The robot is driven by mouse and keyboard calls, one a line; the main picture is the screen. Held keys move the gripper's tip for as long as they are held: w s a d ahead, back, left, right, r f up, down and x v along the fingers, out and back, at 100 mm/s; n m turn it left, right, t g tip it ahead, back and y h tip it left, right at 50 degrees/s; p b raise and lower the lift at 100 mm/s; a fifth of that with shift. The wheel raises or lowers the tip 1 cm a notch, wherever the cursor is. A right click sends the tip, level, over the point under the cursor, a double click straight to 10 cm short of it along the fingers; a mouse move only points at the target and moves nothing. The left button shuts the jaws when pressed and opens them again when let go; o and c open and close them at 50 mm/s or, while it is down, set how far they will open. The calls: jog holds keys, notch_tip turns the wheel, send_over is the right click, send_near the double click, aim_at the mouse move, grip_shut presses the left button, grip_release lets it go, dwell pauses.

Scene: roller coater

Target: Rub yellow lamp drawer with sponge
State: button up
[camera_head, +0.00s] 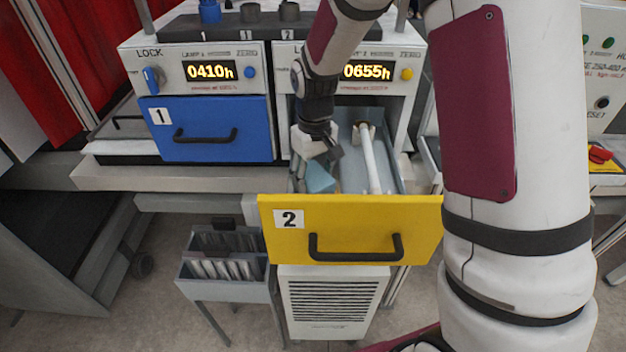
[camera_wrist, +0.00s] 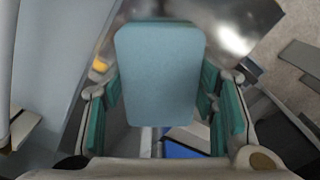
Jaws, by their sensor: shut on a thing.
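The yellow lamp drawer (camera_head: 350,229), marked 2, is pulled open and shows a grey-blue interior with a white tube lamp (camera_head: 370,160) along it. My gripper (camera_head: 328,155) is inside the open drawer, toward its left side. It is shut on a light blue sponge (camera_head: 320,178), which is low in the drawer behind the yellow front. In the wrist view the sponge (camera_wrist: 160,72) fills the middle, between the green-padded fingers of my gripper (camera_wrist: 163,95). Whether the sponge touches the drawer floor cannot be told.
The blue drawer (camera_head: 208,128), marked 1, is closed on the left. A grey rack (camera_head: 225,268) stands below left of the yellow drawer, and a white vented unit (camera_head: 332,300) stands under it. A red knob (camera_head: 600,154) shows at far right.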

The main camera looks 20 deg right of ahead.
aim_at(314, 160)
jog(key=shift+w+d+r+b, duration=0.1)
jog(key=shift+w+d+b, duration=0.1)
jog(key=shift+w, duration=0.45)
jog(key=shift+w+d+b, duration=0.2)
jog(key=shift+w, duration=0.4)
jog(key=shift+w+d+b, duration=0.25)
jog(key=shift+w+b, duration=0.15)
jog(key=shift+w, duration=0.35)
jog(key=shift+w+d+b, duration=0.2)
jog(key=shift+w+b, duration=0.2)
jog(key=shift+w, duration=0.35)
jog(key=shift+r+p, duration=0.7)
jog(key=shift+r, duration=2.3)
jog(key=shift+r, duration=0.1)
jog(key=shift+r, duration=1.35)
jog(key=shift+s, duration=0.1)
